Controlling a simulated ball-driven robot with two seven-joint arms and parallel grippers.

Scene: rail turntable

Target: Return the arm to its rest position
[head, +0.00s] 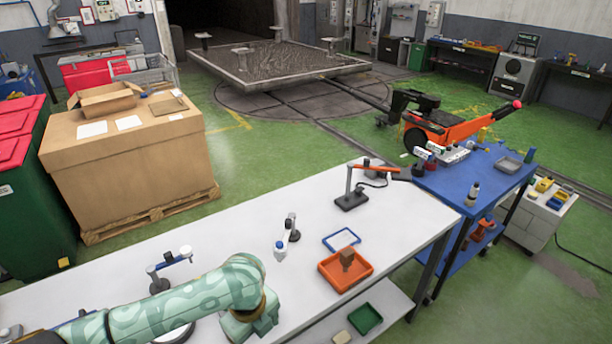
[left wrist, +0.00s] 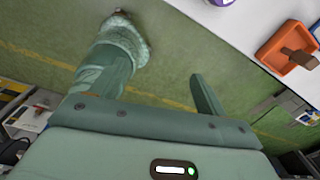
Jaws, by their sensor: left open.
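My left arm comes in from the left at the bottom of the head view, a pale green patterned arm, bent down at its end over the near side of the white workbench (head: 215,229). Its fingertips cannot be made out there. In the left wrist view my left gripper (left wrist: 160,78) has its two fingers wide apart with nothing between them. Behind them is green floor with a yellow line. The orange tray (head: 331,278) with a brown block (head: 347,257) stands to the right of the arm; the tray also shows in the left wrist view (left wrist: 270,52). My right gripper is not in view.
A blue frame (head: 341,239), a small lamp-like stand (head: 350,198) and a white-and-dark device (head: 287,238) are on the bench. A green tray (head: 365,319) lies on the lower shelf. A blue table (head: 460,187) adjoins at right. The turntable (head: 285,62) is behind.

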